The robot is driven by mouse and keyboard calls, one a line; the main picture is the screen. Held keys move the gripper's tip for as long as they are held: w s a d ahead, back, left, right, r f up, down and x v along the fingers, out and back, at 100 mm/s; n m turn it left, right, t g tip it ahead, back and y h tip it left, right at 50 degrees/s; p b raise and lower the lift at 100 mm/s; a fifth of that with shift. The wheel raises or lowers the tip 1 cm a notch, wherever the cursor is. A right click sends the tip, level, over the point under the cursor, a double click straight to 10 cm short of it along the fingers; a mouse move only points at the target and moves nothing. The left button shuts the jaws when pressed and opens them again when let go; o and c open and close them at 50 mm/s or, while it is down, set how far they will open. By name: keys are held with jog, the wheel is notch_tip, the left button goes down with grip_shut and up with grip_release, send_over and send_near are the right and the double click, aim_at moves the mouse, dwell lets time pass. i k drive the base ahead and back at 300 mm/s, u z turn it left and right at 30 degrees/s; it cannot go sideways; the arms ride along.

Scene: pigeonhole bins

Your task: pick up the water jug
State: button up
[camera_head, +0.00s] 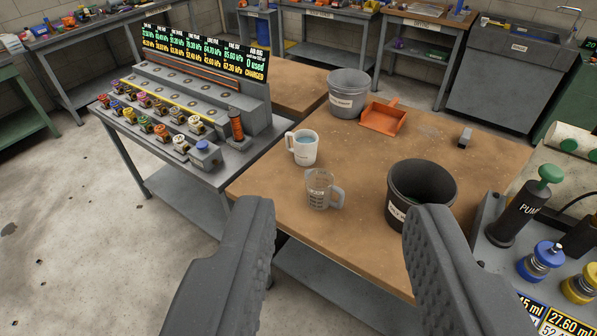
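A white jug (305,148) with a handle on its left and blue water inside stands upright on the brown-topped table (262,196), near its left edge. A clear measuring jug (318,190) with dark markings and a handle on its right stands just in front of it; I cannot tell if it holds liquid. My gripper (340,222) is open and empty, its two dark fingers wide apart in the foreground. In the picture both jugs lie beyond the gap between the fingertips, and neither is touched.
A black bucket (421,188) stands right of the jugs, partly behind my right finger. A grey bucket (349,95) and an orange dustpan (383,117) lie farther back. A pump (525,205) is at right. A bench with a display (205,52) and coloured connectors is at left.

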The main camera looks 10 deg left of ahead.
aim_at(305, 141)
jog(key=z, duration=0.4)
jog(key=k, duration=0.2)
jog(key=u, duration=1.15)
jog(key=i, duration=1.45)
jog(key=z, duration=0.35)
jog(key=i, duration=1.25)
jog(key=z, duration=0.8)
